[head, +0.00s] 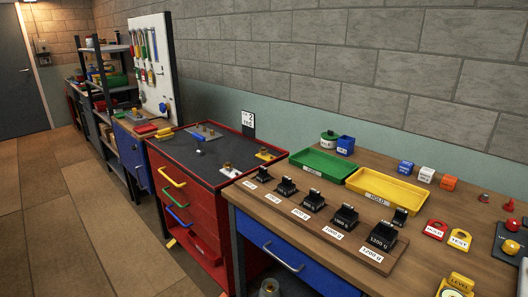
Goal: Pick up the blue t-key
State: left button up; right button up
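I cannot make out a blue t-key for certain. Several small tools with coloured handles hang on the white pegboard (163,45) at the back left.
A red tool cabinet (185,200) with a dark top stands mid-left. The wooden bench (408,187) at right carries black weights (345,217), a green tray (322,157) and a yellow tray (388,187). A dark shelf rack (105,75) stands further back. The tiled floor (75,230) at left is clear.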

aim_at(200, 138)
jog(key=z, duration=0.4)
jog(key=i+j+z, duration=0.3)
jog(key=j, duration=0.35)
jog(key=i+j+z, duration=0.15)
jog(key=j, duration=0.2)
jog(key=i+j+z, duration=0.15)
jog(key=j, duration=0.25)
jog(key=i+j+z, duration=0.15)
jog(key=j, duration=0.2)
jog(key=k, duration=0.05)
